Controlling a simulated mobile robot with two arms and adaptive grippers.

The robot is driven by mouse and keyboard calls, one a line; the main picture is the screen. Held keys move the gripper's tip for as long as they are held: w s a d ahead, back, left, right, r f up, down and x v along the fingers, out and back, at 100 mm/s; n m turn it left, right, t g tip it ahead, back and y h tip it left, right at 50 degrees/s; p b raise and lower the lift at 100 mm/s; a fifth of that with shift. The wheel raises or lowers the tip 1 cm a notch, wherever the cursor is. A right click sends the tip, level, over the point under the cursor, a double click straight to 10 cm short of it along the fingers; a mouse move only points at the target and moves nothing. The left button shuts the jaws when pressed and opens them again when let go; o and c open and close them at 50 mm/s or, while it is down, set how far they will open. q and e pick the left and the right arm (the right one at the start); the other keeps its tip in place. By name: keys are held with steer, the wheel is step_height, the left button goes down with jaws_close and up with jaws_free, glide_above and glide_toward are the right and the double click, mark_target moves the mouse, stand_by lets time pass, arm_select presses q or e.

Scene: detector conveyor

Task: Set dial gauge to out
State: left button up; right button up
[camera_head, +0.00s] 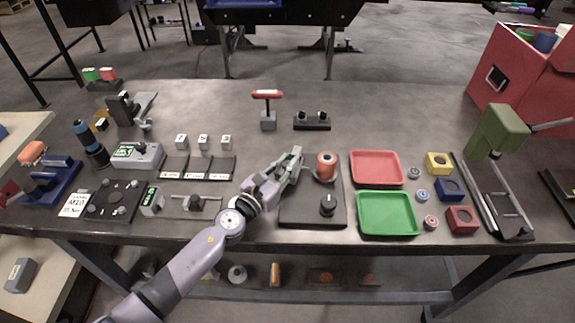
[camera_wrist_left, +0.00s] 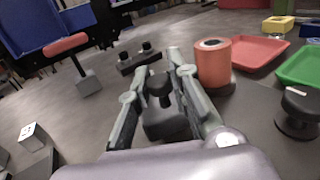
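My left gripper (camera_head: 293,160) reaches over the left back part of a dark plate (camera_head: 296,213). In the left wrist view its two fingers (camera_wrist_left: 155,85) stand apart on either side of a black knob (camera_wrist_left: 160,86) on a dark block; I cannot tell whether they touch it. In the head view the gripper hides this knob. The plate also carries an orange-red cylinder (camera_head: 326,165) just right of the gripper and a round black knob (camera_head: 328,205) near the front. I cannot tell for sure which part is the dial gauge. My right gripper is not in view.
A red tray (camera_head: 376,154) and a green tray (camera_head: 415,213) lie right of the plate. A red-handled tool (camera_head: 267,96) in a grey block and a black two-knob block (camera_head: 312,122) stand behind. A small clamp fixture (camera_head: 195,203) lies left. The table's back middle is clear.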

arm_select(q)
steer(key=o, duration=0.5)
steer(key=shift+c, duration=0.2)
steer(key=v, duration=1.2)
steer(key=shift+s, duration=0.1)
